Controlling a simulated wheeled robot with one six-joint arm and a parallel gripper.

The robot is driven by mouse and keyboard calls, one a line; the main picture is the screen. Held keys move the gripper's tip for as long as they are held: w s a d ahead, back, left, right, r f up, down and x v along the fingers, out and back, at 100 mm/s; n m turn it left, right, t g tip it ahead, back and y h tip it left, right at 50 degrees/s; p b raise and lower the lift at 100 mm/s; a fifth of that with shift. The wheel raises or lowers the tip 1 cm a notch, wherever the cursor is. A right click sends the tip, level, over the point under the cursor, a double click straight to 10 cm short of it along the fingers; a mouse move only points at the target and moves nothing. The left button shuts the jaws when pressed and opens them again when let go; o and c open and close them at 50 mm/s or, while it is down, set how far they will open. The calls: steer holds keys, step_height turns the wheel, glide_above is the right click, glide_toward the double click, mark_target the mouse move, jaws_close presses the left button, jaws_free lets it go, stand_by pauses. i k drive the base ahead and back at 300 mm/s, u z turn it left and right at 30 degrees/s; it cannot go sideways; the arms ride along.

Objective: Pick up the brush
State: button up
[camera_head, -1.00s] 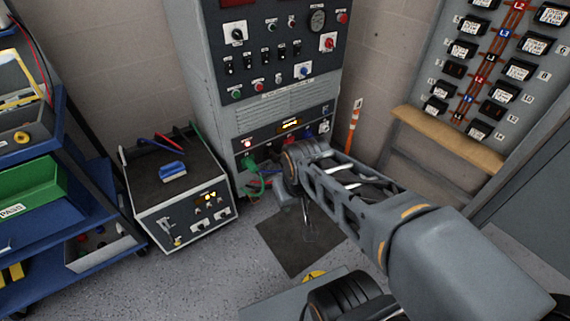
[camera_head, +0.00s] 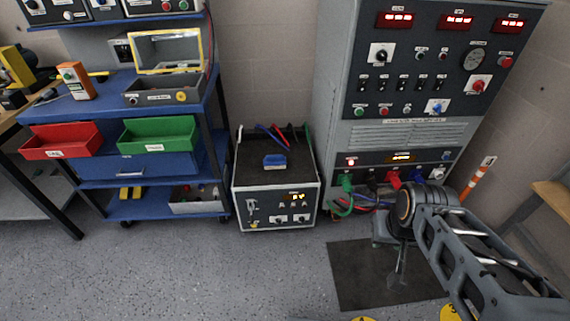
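A small blue block with a pale lower edge, which looks like the brush (camera_head: 274,161), lies on the dark top of a grey box-shaped unit (camera_head: 277,212) near the middle of the picture. My gripper (camera_head: 397,275) hangs low at the right, over a dark floor mat (camera_head: 350,272). It is well to the right of the brush and apart from it. Its fingers are small and dark against the mat, so I cannot tell whether they are open or shut. I see nothing held in it.
A tall grey control cabinet (camera_head: 335,95) stands behind my arm, with coloured cables at its base. Red, blue and green leads lie on the grey unit behind the brush. A blue shelf cart (camera_head: 150,212) with red (camera_head: 60,141) and green bins (camera_head: 157,135) stands left.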

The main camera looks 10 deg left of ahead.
mark_target(279, 162)
steer(key=u, duration=0.6)
steer(key=i, duration=0.75)
steer(key=u, duration=0.8)
steer(key=i, duration=0.9)
steer(key=z, duration=0.1)
